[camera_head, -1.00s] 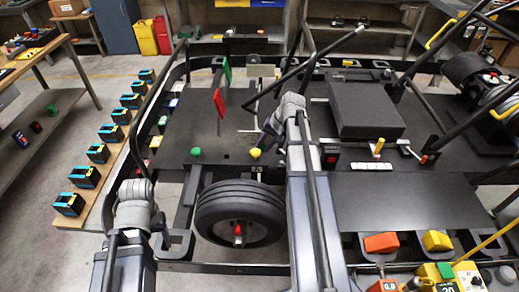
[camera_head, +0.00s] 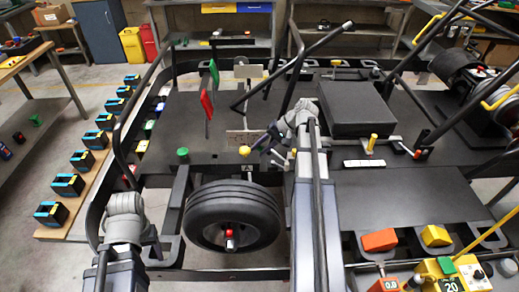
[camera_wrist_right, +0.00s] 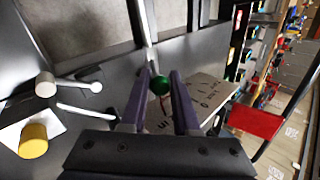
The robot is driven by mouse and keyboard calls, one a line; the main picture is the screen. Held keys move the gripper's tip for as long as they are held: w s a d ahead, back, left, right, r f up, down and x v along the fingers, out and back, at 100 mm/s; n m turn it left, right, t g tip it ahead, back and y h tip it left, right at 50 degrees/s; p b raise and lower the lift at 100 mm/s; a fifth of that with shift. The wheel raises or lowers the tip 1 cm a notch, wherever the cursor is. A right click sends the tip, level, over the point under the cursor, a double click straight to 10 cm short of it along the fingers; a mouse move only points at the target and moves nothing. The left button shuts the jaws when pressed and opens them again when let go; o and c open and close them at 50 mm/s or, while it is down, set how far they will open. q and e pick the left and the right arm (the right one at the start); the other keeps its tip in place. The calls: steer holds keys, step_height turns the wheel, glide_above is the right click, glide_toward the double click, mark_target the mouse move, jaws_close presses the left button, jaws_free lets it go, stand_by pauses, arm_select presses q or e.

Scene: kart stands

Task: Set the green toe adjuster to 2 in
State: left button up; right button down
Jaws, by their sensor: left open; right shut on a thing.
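My left gripper (camera_head: 152,240) is open and empty at the lower left, left of the wheel.
Another green knob (camera_head: 183,154) and a yellow knob (camera_head: 245,151) stand on the kart near the wheel (camera_head: 233,215). A red flag (camera_head: 207,104) and a green flag (camera_head: 214,72) rise behind. A black box (camera_head: 355,108) sits right of my right arm.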

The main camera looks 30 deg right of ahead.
steer(key=c, duration=0.7)
jaws_free()
steer(key=shift+o, duration=0.2)
arm_select(q)
steer(key=shift+r, duration=0.1)
arm_select(e)
steer(key=shift+r, duration=0.1)
arm_select(q)
step_height(320, 180, up, 6)
steer(key=p, duration=0.6)
arm_select(e)
steer(key=v, duration=0.7)
steer(key=shift+d+r, duration=0.2)
steer(key=shift+r, duration=0.05)
arm_select(q)
steer(key=shift+f, duration=0.2)
arm_select(e)
steer(key=shift+s, duration=0.15)
